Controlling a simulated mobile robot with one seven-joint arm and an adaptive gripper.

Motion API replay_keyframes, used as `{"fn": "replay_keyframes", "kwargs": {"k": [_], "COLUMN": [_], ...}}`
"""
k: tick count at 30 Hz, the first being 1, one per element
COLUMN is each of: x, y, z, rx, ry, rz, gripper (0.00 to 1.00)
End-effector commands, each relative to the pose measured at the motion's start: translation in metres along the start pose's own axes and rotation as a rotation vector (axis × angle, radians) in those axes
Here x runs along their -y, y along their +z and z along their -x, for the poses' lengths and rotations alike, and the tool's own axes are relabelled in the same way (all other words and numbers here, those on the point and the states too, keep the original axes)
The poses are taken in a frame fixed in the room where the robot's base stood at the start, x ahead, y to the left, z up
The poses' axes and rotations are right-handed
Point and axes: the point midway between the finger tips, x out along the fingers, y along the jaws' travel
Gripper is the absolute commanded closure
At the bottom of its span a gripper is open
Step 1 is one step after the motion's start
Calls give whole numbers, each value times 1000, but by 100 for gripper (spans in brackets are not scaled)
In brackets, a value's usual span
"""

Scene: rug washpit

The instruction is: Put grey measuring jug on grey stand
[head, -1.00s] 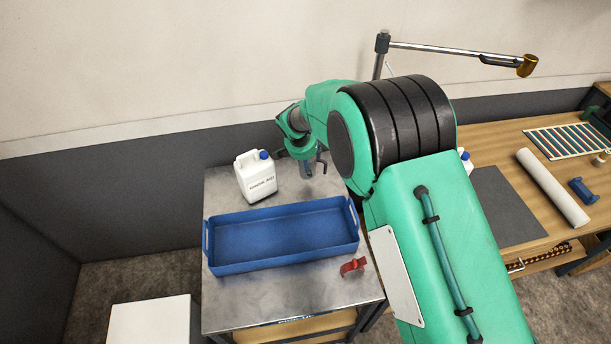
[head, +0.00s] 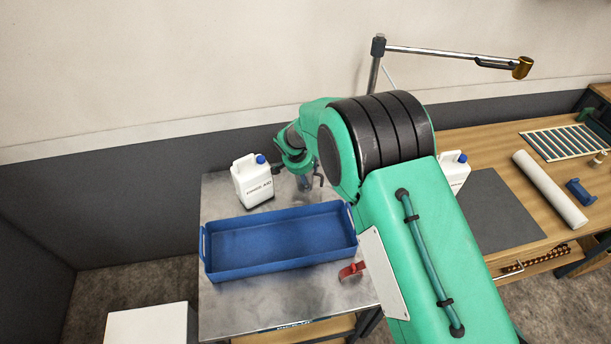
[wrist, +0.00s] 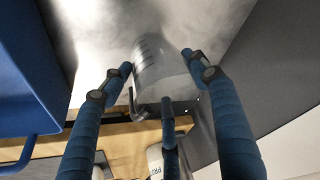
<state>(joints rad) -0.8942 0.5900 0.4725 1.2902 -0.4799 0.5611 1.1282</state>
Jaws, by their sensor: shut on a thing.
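The measuring jug (wrist: 160,65) is a pale grey, translucent vessel with dark graduation marks, in the middle of the wrist view. My gripper (wrist: 164,85) has its blue fingers closed around the jug. In the head view my gripper (head: 302,172) is over the back right of the steel table (head: 225,302), with the jug small and partly hidden below it. I cannot tell whether the jug touches the table. I cannot make out a grey stand for certain.
A blue tray (head: 205,262) fills the table's middle. A white canister (head: 251,184) stands left of my gripper. A red object (head: 352,270) lies at the front right, partly behind my arm. On the wooden bench are a dark grey mat (head: 497,208) and a white roll (head: 550,188).

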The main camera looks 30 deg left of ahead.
Motion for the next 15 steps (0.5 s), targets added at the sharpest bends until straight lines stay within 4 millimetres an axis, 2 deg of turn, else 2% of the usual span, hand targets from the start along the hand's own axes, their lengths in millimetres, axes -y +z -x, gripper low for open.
{"fn": "replay_keyframes", "kwargs": {"k": [10,11,13,14,15], "x": [0,0,0,0,0], "y": [0,1,0,0,0], "z": [-2,-2,-1,-1,-1], "rx": [-1,0,0,0,0], "ry": [0,0,0,0,0], "rz": [0,0,0,0,0], "gripper": [67,38,24,20,20]}}
